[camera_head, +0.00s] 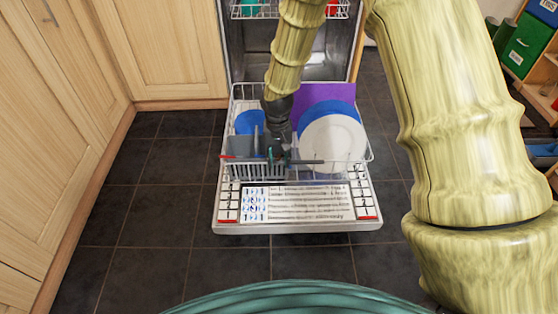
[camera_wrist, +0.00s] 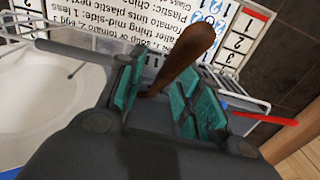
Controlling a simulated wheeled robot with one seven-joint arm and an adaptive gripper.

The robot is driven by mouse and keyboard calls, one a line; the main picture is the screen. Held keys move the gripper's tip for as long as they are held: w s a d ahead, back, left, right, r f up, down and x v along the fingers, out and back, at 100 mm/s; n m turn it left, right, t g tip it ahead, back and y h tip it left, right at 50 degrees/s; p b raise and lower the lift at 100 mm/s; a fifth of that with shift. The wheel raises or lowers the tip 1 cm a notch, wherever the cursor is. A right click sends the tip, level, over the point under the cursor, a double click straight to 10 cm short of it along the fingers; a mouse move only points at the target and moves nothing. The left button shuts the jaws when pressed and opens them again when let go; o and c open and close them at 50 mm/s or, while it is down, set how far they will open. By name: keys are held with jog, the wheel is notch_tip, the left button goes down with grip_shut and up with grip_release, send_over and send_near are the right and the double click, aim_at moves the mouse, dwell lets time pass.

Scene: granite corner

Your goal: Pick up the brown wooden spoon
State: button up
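The brown wooden spoon (camera_wrist: 188,48) shows in the wrist view, its rounded end up and its lower part running down between my gripper's fingers. My gripper (camera_wrist: 160,95) has teal pads on both sides of the spoon; a gap shows between the spoon and the right pads, so it looks open around it. In the head view my gripper (camera_head: 277,152) is low over the cutlery area at the front of the dishwasher rack (camera_head: 252,172). I cannot make out the spoon in the head view, and its lower end is hidden in the wrist view.
White plates (camera_head: 332,143) and a blue plate (camera_head: 325,107) stand right of my gripper, before a purple board (camera_head: 305,94). A blue item (camera_head: 249,121) is at left. The open dishwasher door (camera_head: 297,228) lies below. Wooden cabinets (camera_head: 165,45) flank it; dark floor (camera_head: 150,190) is clear.

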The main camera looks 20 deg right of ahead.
grip_shut()
dwell(0.4)
